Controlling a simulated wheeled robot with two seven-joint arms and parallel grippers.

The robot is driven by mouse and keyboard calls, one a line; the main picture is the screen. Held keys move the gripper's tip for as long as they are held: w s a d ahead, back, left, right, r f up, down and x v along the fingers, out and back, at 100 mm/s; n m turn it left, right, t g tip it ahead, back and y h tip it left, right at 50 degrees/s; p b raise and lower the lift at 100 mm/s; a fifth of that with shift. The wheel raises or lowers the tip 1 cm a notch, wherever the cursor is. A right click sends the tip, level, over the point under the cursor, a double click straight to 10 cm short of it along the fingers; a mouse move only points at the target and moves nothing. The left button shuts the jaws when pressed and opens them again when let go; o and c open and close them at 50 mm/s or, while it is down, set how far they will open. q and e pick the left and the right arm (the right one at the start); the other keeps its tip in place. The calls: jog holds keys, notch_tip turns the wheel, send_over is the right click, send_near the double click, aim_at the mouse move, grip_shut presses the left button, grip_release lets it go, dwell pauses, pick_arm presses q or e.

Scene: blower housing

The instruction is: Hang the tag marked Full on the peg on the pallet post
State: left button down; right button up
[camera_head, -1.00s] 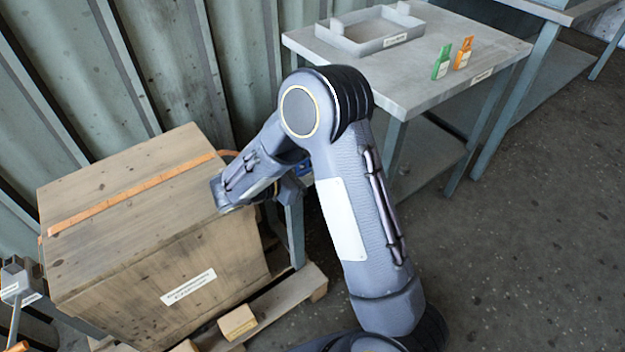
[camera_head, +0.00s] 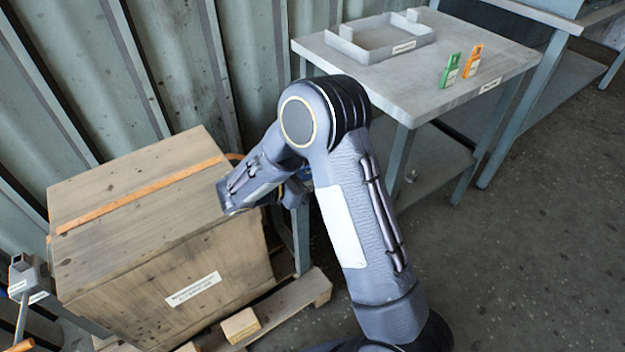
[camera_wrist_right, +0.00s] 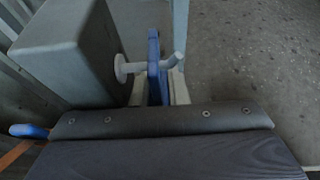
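A blue tag (camera_wrist_right: 153,67) shows edge-on in the right wrist view, around the pale peg (camera_wrist_right: 174,60) between its round flange and upturned tip. Its marking cannot be read. A bit of blue (camera_head: 305,173) also shows behind my right arm in the head view. A green tag (camera_head: 450,70) and an orange tag (camera_head: 473,61) stand on the grey table; their print is too small to read. My left gripper is not in view.
A wooden crate (camera_head: 150,235) with an orange strap (camera_head: 140,194) sits on a pallet (camera_head: 290,305) close to my right arm. The grey table (camera_head: 400,92) holds a shallow tray (camera_head: 372,52). Open floor (camera_head: 530,240) lies to the right. A corrugated wall stands behind.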

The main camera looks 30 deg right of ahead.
jog(key=o, duration=0.4)
jog(key=shift+r, duration=0.1)
jog(key=shift+o, duration=0.2)
jog(key=shift+w, duration=0.1)
jog(key=shift+a+r, duration=0.1)
jog(key=shift+a, duration=0.05)
jog(key=shift+a+r, duration=0.15)
jog(key=shift+a, duration=0.15)
jog(key=p+v, duration=0.1)
jog(key=v, duration=0.6)
jog(key=shift+a+p, duration=0.15)
jog(key=shift+p, duration=0.15)
